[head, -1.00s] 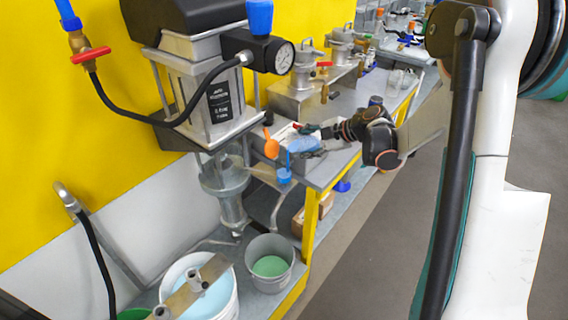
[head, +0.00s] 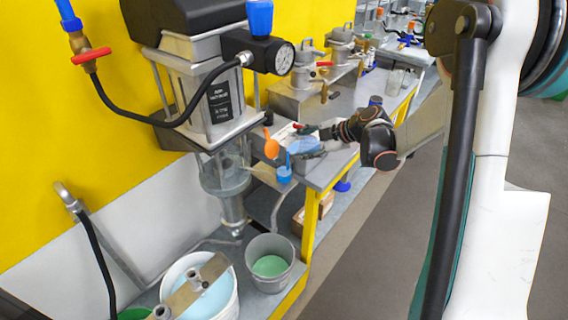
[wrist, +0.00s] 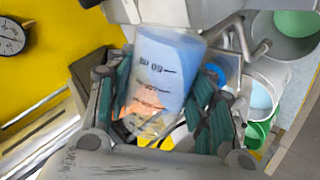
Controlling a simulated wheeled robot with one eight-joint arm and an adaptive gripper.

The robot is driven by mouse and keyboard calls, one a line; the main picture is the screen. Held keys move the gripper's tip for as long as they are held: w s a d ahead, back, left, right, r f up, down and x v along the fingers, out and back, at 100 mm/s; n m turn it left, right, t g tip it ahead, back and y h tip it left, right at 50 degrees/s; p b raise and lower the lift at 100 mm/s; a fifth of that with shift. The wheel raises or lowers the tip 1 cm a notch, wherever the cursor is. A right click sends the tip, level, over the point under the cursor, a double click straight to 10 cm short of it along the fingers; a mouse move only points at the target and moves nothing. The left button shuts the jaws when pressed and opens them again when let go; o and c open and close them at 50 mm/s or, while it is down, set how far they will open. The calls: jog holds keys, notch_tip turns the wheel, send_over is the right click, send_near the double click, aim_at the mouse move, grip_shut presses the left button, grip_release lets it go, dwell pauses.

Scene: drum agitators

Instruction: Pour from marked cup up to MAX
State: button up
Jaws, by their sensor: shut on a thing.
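A clear cup with black marks (wrist: 160,72) is between the two fingers of my gripper (wrist: 163,108) in the wrist view. Blue shows in its upper part in the picture, and orange shows through its lower part. The cup appears tilted. In the head view my gripper (head: 322,131) is over the near end of the grey bench, beside a pale blue patch (head: 303,145); I cannot tell there whether this is the cup. The MAX mark is not readable in either view.
An orange scoop (head: 271,148) and a blue scoop (head: 285,173) are at the bench corner. The agitator with its gauge (head: 284,58) stands to the left. Below are a white bucket of pale blue liquid (head: 209,298) and a grey bucket of green (head: 270,265).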

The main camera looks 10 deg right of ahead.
aim_at(315, 138)
jog(key=shift+r+p, duration=0.25)
jog(key=shift+p, duration=0.25)
dwell(1.1)
jog(key=shift+d+f+b, duration=0.1)
jog(key=shift+f+b, duration=0.4)
jog(key=shift+b, duration=0.25)
jog(key=shift+d+r+m+y+b, duration=0.1)
jog(key=shift+r+m+y+b, duration=0.25)
jog(key=shift+y, duration=0.35)
jog(key=f+m+y+b, duration=0.1)
jog(key=b, duration=0.1)
jog(key=shift+f+y+b, duration=0.15)
jog(key=shift+y+b, duration=0.15)
jog(key=shift+b, duration=0.1)
jog(key=shift+w+r+m+y, duration=0.1)
jog(key=shift+r+m+y, duration=0.35)
jog(key=shift+m+y, duration=0.1)
jog(key=shift+d+r+g, duration=0.15)
jog(key=shift+r+g, duration=0.15)
jog(key=shift+r, duration=0.15)
jog(key=shift+w+d+m+y, duration=0.25)
jog(key=shift+d+m+y, duration=0.25)
jog(key=shift+y, duration=0.15)
jog(key=shift+w+d+f+m+t+y, duration=0.25)
jog(key=shift+d+m+y, duration=0.35)
jog(key=shift+m+y, duration=0.3)
jog(key=shift+w+d+f+m+t+y, duration=0.15)
jog(key=shift+w+d+f+m+y, duration=0.15)
jog(key=shift+d+m+y, duration=0.45)
